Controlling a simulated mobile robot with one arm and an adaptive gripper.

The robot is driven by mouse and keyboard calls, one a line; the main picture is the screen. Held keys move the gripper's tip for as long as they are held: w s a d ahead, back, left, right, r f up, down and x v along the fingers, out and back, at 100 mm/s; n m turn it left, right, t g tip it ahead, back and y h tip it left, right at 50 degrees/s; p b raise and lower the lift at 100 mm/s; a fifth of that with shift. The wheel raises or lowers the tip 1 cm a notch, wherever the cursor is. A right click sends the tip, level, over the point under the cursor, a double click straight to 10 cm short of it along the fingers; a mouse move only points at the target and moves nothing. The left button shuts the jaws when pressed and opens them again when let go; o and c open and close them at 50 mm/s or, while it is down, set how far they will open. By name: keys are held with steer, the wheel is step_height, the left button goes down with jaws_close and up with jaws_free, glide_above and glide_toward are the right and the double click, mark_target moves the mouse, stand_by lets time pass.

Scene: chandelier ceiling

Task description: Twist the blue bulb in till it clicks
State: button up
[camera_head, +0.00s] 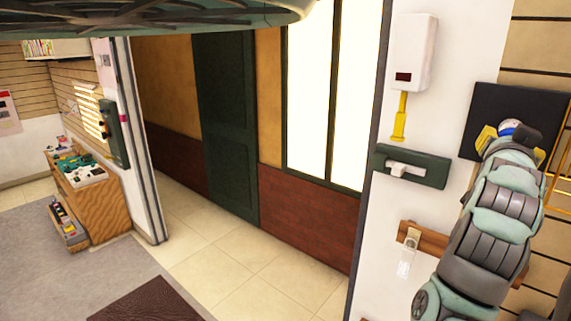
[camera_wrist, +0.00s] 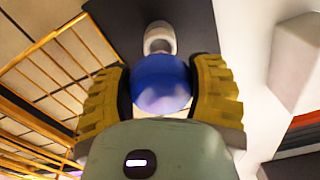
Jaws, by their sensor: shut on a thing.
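The blue bulb (camera_wrist: 161,84) sits between the yellow, ridged fingers of my gripper (camera_wrist: 160,92) in the wrist view. The fingers are shut on it from both sides. A pale, round socket (camera_wrist: 160,38) shows just beyond the bulb, in line with it. I cannot tell how far the bulb is seated in it. In the head view the bulb (camera_head: 509,127) is a small blue patch at my gripper (camera_head: 511,137), in front of a dark panel on the right wall. My arm hides much of the gripper there.
The dark panel (camera_head: 485,105) is behind the bulb. A yellow wire rack (camera_wrist: 45,85) stands close on the left in the wrist view. A white box (camera_head: 415,52) and a dark green plate with a white handle (camera_head: 412,167) are on the wall left of my arm.

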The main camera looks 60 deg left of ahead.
steer(key=shift+x, duration=2.2)
steer(key=m+p, duration=0.3)
steer(key=shift+w+r+m, duration=0.1)
steer(key=shift+r+m, duration=0.05)
steer(key=shift+m, duration=0.25)
steer(key=shift+f+m+b, duration=0.25)
steer(key=shift+m+b, duration=0.05)
steer(key=shift+b, duration=0.4)
steer(key=shift+m+b, duration=0.45)
steer(key=shift+m, duration=0.45)
steer(key=m, duration=0.3)
steer(key=shift+r+p, duration=0.25)
steer(key=shift+p, duration=0.15)
steer(key=m+p, duration=0.1)
steer(key=m, duration=0.3)
steer(key=o, duration=1.3)
steer(key=shift+a, duration=0.1)
